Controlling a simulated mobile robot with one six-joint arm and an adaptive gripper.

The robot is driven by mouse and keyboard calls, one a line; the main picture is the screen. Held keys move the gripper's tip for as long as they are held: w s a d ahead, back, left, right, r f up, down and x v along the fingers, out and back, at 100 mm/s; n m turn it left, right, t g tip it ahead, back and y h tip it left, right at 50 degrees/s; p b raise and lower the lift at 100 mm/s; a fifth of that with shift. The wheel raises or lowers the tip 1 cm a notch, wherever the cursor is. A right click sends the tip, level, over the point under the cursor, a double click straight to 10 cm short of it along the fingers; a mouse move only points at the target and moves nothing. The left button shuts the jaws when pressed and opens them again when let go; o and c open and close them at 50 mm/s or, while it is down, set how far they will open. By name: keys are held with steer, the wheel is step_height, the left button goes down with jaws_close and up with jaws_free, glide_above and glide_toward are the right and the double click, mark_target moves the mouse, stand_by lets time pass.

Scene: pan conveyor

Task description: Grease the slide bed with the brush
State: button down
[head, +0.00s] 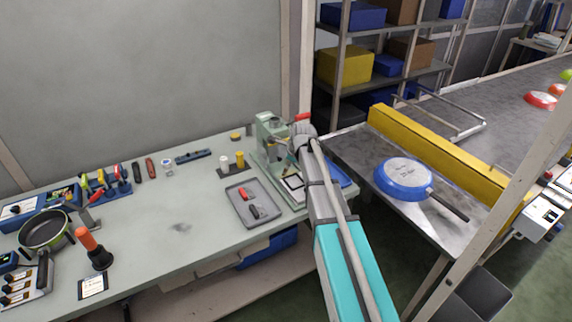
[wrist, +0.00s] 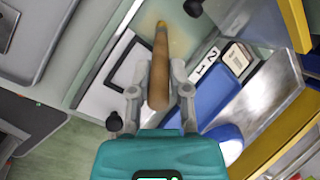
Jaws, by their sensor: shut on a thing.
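In the wrist view my gripper (wrist: 160,90) is shut on the wooden handle of the brush (wrist: 159,68). The brush points away from the wrist, its narrow far end over a pale surface with a yellowish tint (wrist: 178,22) on the green machine. This surface looks like the slide bed; I cannot tell whether the brush tip touches it. In the head view the green machine (head: 268,133) stands at the right end of the workbench. My arm reaches over its right side and hides my gripper and part of the bed.
A grey tray (head: 238,212) with small parts lies left of the machine on the workbench (head: 165,235). White and yellow cups (head: 239,159) stand behind it. To the right, a blue pan (head: 402,179) lies on the metal table beside a yellow rail (head: 440,150). A blue bin (wrist: 215,98) sits close beside the machine.

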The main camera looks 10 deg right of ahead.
steer(key=shift+w+d, duration=0.1)
steer(key=shift+d, duration=0.1)
steer(key=shift+w+d, duration=0.2)
steer(key=shift+d, duration=0.45)
steer(key=shift+d, duration=0.15)
steer(key=shift+w+d, duration=0.25)
steer(key=shift+d, duration=0.35)
steer(key=shift+d, duration=0.15)
stand_by(0.4)
steer(key=shift+w+d, duration=0.3)
steer(key=shift+d, duration=0.4)
steer(key=shift+a, duration=0.25)
steer(key=shift+a, duration=0.7)
steer(key=shift+a, duration=0.15)
